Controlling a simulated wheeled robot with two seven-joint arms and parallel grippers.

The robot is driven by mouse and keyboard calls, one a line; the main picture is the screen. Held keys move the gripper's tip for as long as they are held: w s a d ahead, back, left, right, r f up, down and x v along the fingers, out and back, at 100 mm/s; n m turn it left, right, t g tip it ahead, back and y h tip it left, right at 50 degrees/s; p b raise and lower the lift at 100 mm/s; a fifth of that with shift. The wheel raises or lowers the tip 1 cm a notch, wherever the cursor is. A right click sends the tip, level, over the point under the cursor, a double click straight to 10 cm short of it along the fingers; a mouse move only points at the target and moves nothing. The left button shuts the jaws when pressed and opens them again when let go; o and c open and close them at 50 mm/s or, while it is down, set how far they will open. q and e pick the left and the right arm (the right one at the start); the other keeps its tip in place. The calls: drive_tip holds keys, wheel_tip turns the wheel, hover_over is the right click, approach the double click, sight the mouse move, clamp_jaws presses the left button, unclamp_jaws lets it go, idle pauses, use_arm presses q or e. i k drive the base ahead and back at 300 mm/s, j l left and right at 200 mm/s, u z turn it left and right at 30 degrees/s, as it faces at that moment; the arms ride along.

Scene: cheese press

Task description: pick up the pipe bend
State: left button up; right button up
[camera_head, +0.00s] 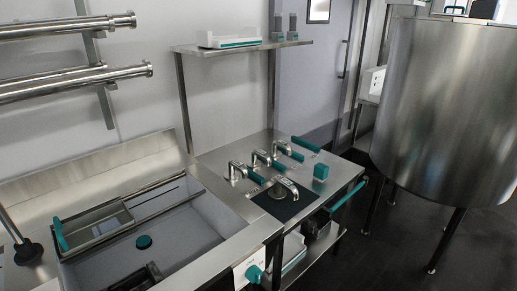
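Several shiny curved metal pipe pieces stand or lie on the steel counter in the middle. One pipe bend (287,187) rests on a dark square mat (272,207) near the counter's front edge. Behind it are similar bent pieces, one at the left (237,170), one in the middle (262,157) and one at the back (281,147). Teal bars lie beside some of them; I cannot tell whether they are joined. Neither of my grippers is in view, and nothing is seen touching the pipe bends.
A steel sink (190,243) with a teal-handled basket lies left of the counter. A teal block (320,172) stands on the counter's right. A shelf (243,48) hangs above. A large steel vat (450,105) stands at the right, with dark floor between.

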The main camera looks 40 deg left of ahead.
sight(277, 192)
drive_tip(key=i+u, duration=0.4)
drive_tip(key=i+l+u, duration=0.15)
drive_tip(key=i+u, duration=0.25)
drive_tip(key=i+l+u, duration=0.25)
drive_tip(key=u, duration=0.2)
drive_tip(key=i+l+u, duration=0.4)
